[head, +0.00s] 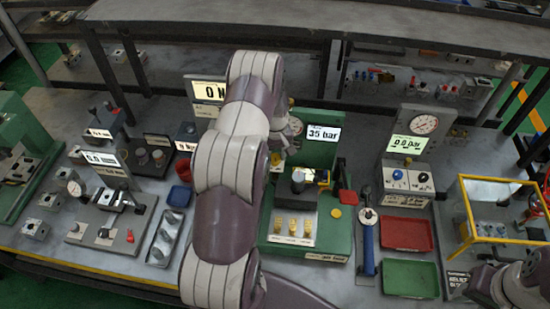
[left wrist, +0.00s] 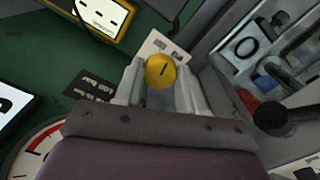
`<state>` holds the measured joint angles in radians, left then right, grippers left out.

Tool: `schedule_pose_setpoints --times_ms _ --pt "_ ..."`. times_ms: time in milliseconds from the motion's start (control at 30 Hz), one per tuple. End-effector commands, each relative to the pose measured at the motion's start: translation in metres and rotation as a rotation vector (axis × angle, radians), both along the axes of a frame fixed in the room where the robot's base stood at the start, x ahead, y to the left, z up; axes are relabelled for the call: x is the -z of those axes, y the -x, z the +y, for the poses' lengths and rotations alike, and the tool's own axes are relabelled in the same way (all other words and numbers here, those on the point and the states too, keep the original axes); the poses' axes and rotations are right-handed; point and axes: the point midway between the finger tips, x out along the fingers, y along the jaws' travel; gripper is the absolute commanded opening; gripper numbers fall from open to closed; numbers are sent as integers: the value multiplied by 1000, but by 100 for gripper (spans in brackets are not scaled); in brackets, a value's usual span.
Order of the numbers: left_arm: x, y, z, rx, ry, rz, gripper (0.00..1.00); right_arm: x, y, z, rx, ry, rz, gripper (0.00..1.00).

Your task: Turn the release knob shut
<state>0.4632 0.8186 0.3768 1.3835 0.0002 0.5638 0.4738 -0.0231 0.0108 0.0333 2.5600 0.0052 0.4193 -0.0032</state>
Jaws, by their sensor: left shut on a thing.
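The yellow round knob (left wrist: 160,69) shows in the left wrist view, with a short dark slanting line on its face. My left gripper (left wrist: 160,86) has one finger on each side of the knob and is shut on it. A white plate with dark marks (left wrist: 155,47) lies just behind the knob. In the head view my left arm reaches over the middle of the bench and bends down; it hides the knob and the fingertips there. Part of my right arm shows at the lower right of the head view, but I cannot make out its gripper.
A dial gauge (left wrist: 28,150) and a yellow-framed display (left wrist: 98,14) are close by in the wrist view. In the head view, red (head: 406,250) and green (head: 387,277) trays and a yellow-framed case (head: 486,242) stand right.

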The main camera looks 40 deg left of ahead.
Motion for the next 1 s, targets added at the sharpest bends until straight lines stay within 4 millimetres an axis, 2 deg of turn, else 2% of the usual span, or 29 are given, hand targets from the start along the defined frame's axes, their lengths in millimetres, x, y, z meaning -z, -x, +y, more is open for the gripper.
schedule_pose_setpoints --times_ms 100,500,1000 --pt "1 -2 1 -96 -3 -6 9 8 0 0 0 0 0 43" --pt "-1 -2 1 -339 -3 -7 9 19 0 0 0 0 0 43" --pt "-2 -2 1 -413 -2 -6 9 21 0 0 0 0 0 43"
